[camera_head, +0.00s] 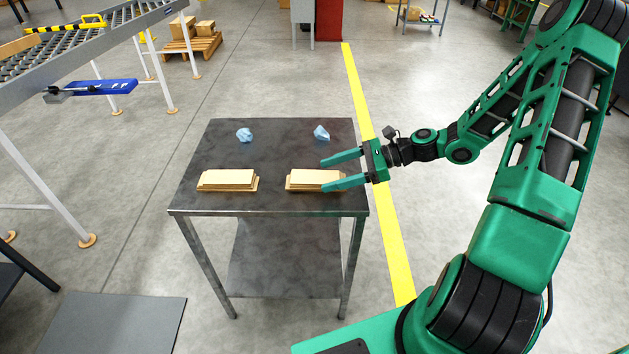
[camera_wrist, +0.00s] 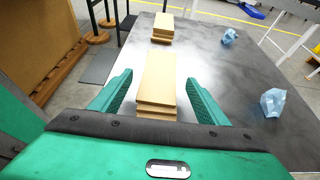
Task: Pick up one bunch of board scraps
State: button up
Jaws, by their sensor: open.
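Two bunches of board scraps, flat stacks of tan boards, lie on the dark metal table (camera_head: 270,207). The left bunch (camera_head: 229,179) lies near the front left of the tabletop; it shows farther off in the wrist view (camera_wrist: 162,28). The right bunch (camera_head: 312,178) lies near the front right. My gripper (camera_head: 342,172) is at the right bunch, coming from the right. In the wrist view my open fingers (camera_wrist: 157,92) stand on either side of this bunch (camera_wrist: 157,80), with a gap on each side. Nothing is held. Part of the bunch is hidden behind a finger in the head view.
Two crumpled blue wads, one on the left (camera_head: 244,135) and one on the right (camera_head: 321,132), lie toward the table's back. A roller conveyor (camera_head: 75,50) stands at the left. A yellow floor line (camera_head: 375,150) runs past the table's right side. The tabletop between the bunches is clear.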

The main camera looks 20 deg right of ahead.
aim_at(320, 176)
jog(key=x, duration=0.5)
jog(key=shift+w+d, duration=0.1)
jog(key=shift+c, duration=0.6)
jog(key=c, duration=1)
